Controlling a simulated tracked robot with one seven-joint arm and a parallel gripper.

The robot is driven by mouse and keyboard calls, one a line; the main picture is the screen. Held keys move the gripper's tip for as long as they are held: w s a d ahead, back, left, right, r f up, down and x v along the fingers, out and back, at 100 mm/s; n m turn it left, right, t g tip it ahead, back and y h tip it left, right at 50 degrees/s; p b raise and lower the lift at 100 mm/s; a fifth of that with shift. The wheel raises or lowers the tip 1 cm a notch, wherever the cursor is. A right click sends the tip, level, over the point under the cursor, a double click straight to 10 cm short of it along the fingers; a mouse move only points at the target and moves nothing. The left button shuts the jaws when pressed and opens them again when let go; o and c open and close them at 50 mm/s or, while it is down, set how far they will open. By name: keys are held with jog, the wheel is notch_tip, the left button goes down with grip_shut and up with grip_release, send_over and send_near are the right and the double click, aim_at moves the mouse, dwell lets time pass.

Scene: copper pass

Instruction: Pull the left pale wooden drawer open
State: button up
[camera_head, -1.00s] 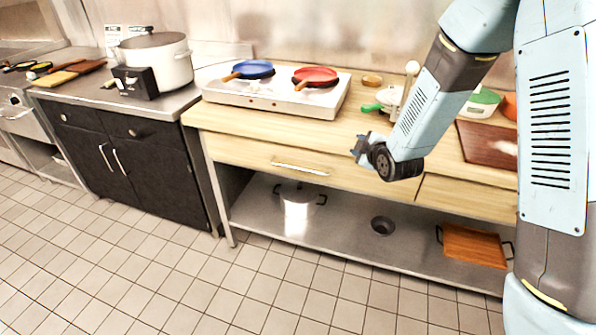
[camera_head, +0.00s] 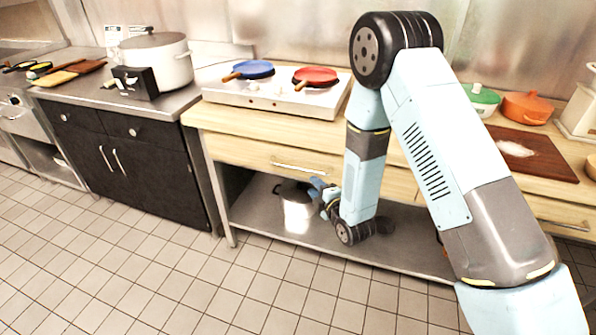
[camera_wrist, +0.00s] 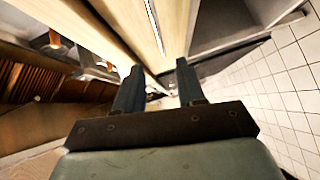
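The left pale wooden drawer (camera_head: 235,153) is in the middle of the head view, under the pale countertop, and looks shut. Its front also shows at the top of the wrist view (camera_wrist: 172,28). Its bright bar handle (camera_head: 300,168) runs along the front; in the wrist view the handle (camera_wrist: 154,25) is a thin bright line beyond the fingertips. My gripper (camera_head: 316,187) is just below the right part of the handle in the head view. In the wrist view its two fingers (camera_wrist: 159,76) are apart with nothing held between them. I cannot tell its exact distance from the drawer front.
The lower shelf (camera_head: 262,205) holds a metal pot (camera_head: 297,208) behind my gripper. On the countertop stands a white stove (camera_head: 262,97) with a blue pan (camera_head: 254,69) and a red pan (camera_head: 317,75). The tiled floor in front is clear.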

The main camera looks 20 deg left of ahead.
aim_at(297, 169)
jog(key=x, duration=1.2)
jog(key=shift+w+a, duration=0.25)
jog(key=shift+w, duration=0.05)
jog(key=shift+c, duration=0.5)
jog(key=shift+f, duration=0.1)
grip_shut()
